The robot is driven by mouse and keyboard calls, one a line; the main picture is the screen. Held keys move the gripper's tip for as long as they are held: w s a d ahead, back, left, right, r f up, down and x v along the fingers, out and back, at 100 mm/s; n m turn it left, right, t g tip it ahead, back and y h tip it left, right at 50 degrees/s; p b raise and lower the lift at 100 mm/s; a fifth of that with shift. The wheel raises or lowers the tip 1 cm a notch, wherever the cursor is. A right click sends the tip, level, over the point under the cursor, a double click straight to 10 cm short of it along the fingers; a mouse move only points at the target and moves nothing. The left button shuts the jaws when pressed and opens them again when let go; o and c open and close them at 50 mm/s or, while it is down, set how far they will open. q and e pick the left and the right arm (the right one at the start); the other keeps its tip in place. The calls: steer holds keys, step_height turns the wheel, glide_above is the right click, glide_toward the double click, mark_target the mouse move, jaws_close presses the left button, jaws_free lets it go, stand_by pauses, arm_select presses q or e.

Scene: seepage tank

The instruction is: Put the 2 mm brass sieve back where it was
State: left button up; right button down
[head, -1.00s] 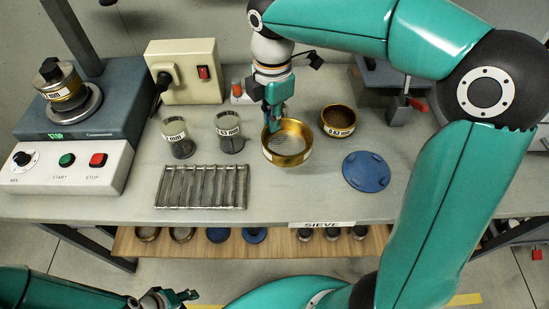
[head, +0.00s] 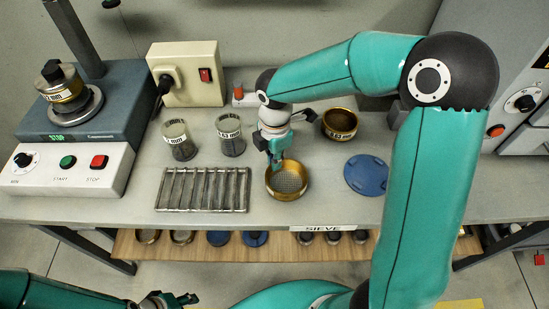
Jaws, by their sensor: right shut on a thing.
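A brass sieve (head: 287,183) with a mesh floor is at the front of the bench, right of the metal rack; its label does not show now. My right gripper (head: 275,162) is shut on its rear left rim. I cannot tell whether the sieve touches the bench or hangs just above it. A second, darker brass sieve (head: 340,124) stands behind it to the right. My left gripper (head: 176,299) is low at the left, in front of the bench and away from the sieves; its jaws are too small to judge.
A slatted metal rack (head: 203,189) lies left of the held sieve. Two labelled clear beakers (head: 230,135) stand behind it. A blue disc (head: 367,175) lies to the right. A shaker (head: 82,130) stands at the left. A wooden shelf (head: 270,248) below holds several lids and rings.

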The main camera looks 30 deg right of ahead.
steer(key=c, duration=1.7)
jaws_free()
steer(key=shift+f, duration=0.1)
steer(key=shift+c, duration=0.2)
steer(key=o, duration=0.4)
steer(key=shift+r, duration=0.25)
step_height(320, 180, up, 12)
steer(key=shift+f, duration=0.1)
